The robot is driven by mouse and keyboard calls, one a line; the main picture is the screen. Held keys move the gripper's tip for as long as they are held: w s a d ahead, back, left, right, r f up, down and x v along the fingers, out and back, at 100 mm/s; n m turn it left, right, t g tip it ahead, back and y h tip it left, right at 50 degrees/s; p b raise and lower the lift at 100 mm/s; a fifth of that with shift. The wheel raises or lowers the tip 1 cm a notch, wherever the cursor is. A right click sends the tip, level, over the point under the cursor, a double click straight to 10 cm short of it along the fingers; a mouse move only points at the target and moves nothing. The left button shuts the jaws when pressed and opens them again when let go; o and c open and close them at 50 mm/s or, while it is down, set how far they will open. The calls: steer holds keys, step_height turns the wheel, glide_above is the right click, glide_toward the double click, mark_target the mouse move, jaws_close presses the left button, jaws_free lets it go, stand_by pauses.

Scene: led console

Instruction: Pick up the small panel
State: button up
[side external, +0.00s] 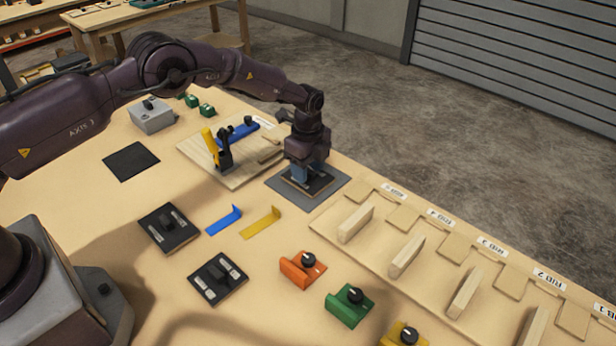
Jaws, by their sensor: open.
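My gripper (303,173) points down over a small dark panel (320,186) that lies on a grey mat (287,197). Its jaws are open and low, at or just above the panel. I cannot tell whether they touch it, and the gripper hides much of the panel's top. Two other small black panels with light switches or bars lie on the table: one at the left (168,229) and one nearer the front (217,278). The frame does not show which panel the task names.
A wooden board (234,178) with a yellow-handled clamp (211,145) stands left of my gripper. Blue (223,220) and yellow (260,223) brackets lie in front. Orange (302,269) and green (349,305) knob blocks and a slotted wooden rack (375,232) lie right. A bare black mat (131,161) lies left.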

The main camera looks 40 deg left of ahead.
jaws_close()
stand_by(0.3)
